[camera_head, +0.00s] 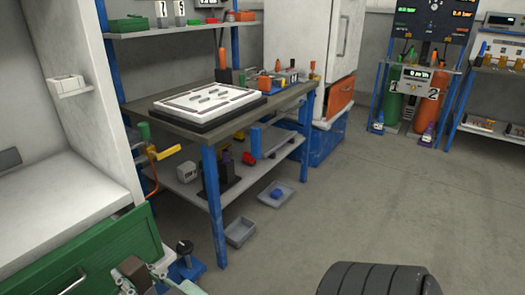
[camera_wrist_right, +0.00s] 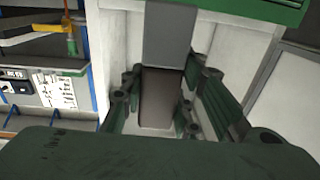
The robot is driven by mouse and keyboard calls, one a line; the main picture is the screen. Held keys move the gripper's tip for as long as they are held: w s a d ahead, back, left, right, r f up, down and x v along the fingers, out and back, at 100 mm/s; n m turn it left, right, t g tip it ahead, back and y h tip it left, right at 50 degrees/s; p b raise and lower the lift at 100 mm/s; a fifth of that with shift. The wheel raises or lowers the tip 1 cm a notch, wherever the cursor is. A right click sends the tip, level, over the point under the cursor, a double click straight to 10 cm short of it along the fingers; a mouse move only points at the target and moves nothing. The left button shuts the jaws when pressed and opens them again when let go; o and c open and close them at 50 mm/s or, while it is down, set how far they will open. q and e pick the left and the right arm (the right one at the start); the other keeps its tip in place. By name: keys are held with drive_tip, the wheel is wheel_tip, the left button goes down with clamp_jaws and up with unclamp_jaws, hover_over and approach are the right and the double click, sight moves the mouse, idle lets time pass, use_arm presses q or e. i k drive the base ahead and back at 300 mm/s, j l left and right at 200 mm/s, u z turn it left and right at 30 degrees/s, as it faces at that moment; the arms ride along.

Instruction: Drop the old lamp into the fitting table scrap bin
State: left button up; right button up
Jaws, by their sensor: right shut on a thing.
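My right gripper (camera_head: 132,274) shows at the bottom left of the head view, partly cut off, in front of the green drawer front. In the right wrist view its green fingers (camera_wrist_right: 165,100) are shut on a grey, block-like thing (camera_wrist_right: 168,35). Its shape is mostly hidden, and I cannot tell if it is the old lamp. The fitting table (camera_head: 140,118) has a dark top and blue legs. An empty-looking grey bin (camera_head: 240,232) stands on the floor by its front leg. Neither bin's label is readable. My left gripper is out of view.
A white board (camera_head: 208,100) lies on the fitting table, and its lower shelf (camera_head: 190,190) carries several items. A white bench with a green drawer (camera_head: 95,255) stands at the left. A blue-based fixture (camera_head: 185,265) stands near my gripper. The floor (camera_head: 310,225) right of the bins is clear.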

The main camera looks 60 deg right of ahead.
sight(237, 237)
drive_tip(key=z, duration=0.45)
drive_tip(key=i+z, duration=0.15)
drive_tip(key=z, duration=0.75)
drive_tip(key=i+z, duration=0.15)
drive_tip(key=z, duration=0.3)
